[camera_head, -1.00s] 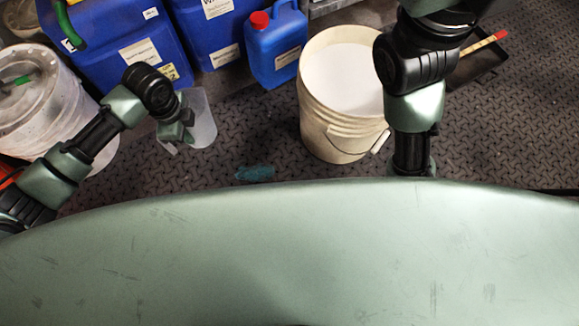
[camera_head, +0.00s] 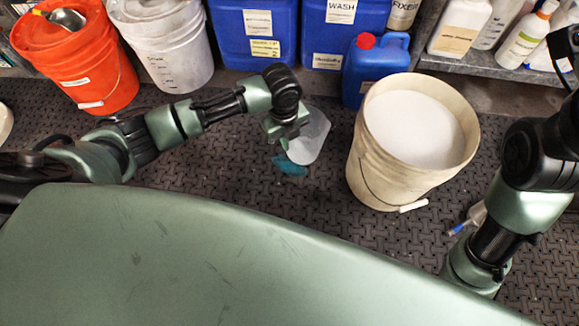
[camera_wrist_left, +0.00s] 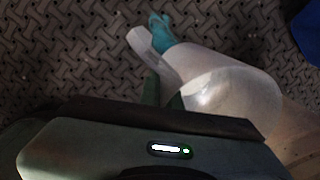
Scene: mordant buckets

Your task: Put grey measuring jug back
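The grey measuring jug is a translucent, pale grey vessel (camera_head: 313,137), held above the dark floor in the middle of the head view. My left gripper (camera_head: 287,140) is shut on it at its side, by what looks like its handle. In the left wrist view, the jug (camera_wrist_left: 232,105) is just beyond my gripper fingers (camera_wrist_left: 163,92), which partly hide the grip. My right arm comes in at the right of the head view; its gripper does not show.
A cream bucket (camera_head: 365,165) with white contents stands right of the jug. An orange bucket (camera_head: 110,85), a white bucket (camera_head: 170,60) and blue canisters (camera_head: 375,75) stand behind. A shelf (camera_head: 490,66) holds bottles.

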